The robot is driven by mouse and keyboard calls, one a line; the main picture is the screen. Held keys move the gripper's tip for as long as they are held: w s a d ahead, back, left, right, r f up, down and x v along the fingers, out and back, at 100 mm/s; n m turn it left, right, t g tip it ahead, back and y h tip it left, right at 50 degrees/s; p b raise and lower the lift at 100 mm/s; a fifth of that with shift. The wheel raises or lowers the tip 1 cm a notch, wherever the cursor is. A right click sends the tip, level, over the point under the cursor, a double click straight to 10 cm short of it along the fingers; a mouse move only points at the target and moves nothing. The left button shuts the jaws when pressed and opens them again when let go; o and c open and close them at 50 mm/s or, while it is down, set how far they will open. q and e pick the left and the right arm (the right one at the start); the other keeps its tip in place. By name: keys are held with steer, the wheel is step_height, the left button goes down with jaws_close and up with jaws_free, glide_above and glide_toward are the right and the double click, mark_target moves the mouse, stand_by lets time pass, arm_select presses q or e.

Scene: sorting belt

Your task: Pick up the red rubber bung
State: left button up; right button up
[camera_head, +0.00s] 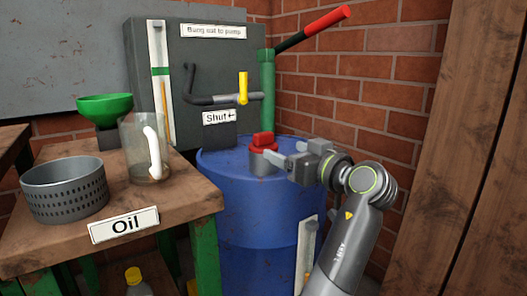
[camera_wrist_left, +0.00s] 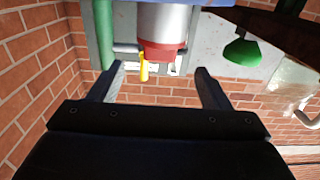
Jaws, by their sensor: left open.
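The red rubber bung (camera_head: 263,141) sits upright in a short grey neck on top of the blue drum (camera_head: 250,215). In the left wrist view, which is upside down, the red bung (camera_wrist_left: 165,52) shows below the silver neck (camera_wrist_left: 165,20). My left gripper (camera_head: 280,155) is just right of the bung, at about the neck's height, pointing left. Its two fingers are spread and empty in the left wrist view (camera_wrist_left: 158,75), with the bung roughly between them and apart from both. My right gripper is in neither view.
A wooden table (camera_head: 190,200) labelled "Oil" stands left, with a perforated grey basket (camera_head: 65,190) and a clear jug (camera_head: 143,150). A green funnel (camera_head: 105,106) is behind. A yellow-handled pipe (camera_head: 243,88) and red-handled lever (camera_head: 312,28) stand behind the drum.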

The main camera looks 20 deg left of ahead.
mark_target(266, 142)
arm_select(q)
steer(key=shift+p+x, duration=1.65)
steer(key=shift+x, duration=3.2)
steer(key=c, duration=0.7)
steer(key=shift+c, duration=0.2)
steer(key=shift+r, duration=0.1)
